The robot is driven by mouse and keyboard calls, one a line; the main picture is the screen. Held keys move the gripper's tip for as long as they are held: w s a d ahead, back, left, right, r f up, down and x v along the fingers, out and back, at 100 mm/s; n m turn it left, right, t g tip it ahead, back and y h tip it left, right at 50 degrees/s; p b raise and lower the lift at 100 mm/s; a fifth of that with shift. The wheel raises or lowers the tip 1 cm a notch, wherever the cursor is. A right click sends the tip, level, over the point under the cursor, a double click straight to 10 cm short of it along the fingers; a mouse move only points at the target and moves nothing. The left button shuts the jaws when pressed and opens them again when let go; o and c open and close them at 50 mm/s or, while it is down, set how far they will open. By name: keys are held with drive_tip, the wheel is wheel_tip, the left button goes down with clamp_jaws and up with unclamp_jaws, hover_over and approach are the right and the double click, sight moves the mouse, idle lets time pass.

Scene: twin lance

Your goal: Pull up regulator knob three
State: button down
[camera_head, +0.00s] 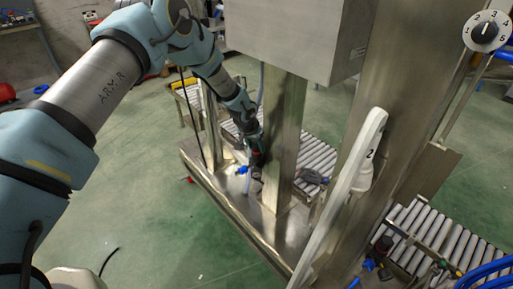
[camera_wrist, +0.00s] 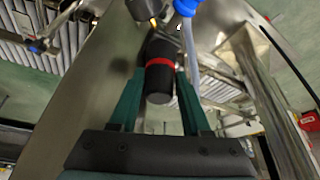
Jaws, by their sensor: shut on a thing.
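A black regulator knob with a red ring (camera_wrist: 159,80) stands between the green fingers of my gripper (camera_wrist: 160,74) in the wrist view. My gripper is shut on this knob. No number is readable on the knob, so I cannot tell from its marking whether it is number three. In the head view, my gripper (camera_head: 256,152) is at the end of my arm, low beside the steel post, and the knob is too small to make out clearly. A blue fitting with a pale tube (camera_wrist: 186,8) is just beyond the knob.
A steel post (camera_head: 285,130) stands close right of my gripper, above a metal base ledge (camera_head: 228,203). A roller conveyor (camera_head: 318,155) lies behind. A white numbered lever-like part (camera_head: 345,190) and a dial (camera_head: 485,31) are at the right. Open green floor lies left.

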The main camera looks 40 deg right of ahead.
drive_tip(key=shift+a+f, duration=0.2)
drive_tip(key=shift+a, duration=0.15)
drive_tip(key=shift+r+b, duration=0.35)
drive_tip(key=shift+r, duration=0.15)
drive_tip(key=c, duration=0.6)
unclamp_jaws()
drive_tip(key=shift+s+r, duration=0.1)
drive_tip(key=shift+r, duration=0.1)
drive_tip(key=shift+o, duration=1.2)
drive_tip(key=shift+d, duration=0.15)
drive_tip(key=b+v, duration=0.2)
drive_tip(key=v, duration=0.9)
drive_tip(key=shift+d, duration=0.15)
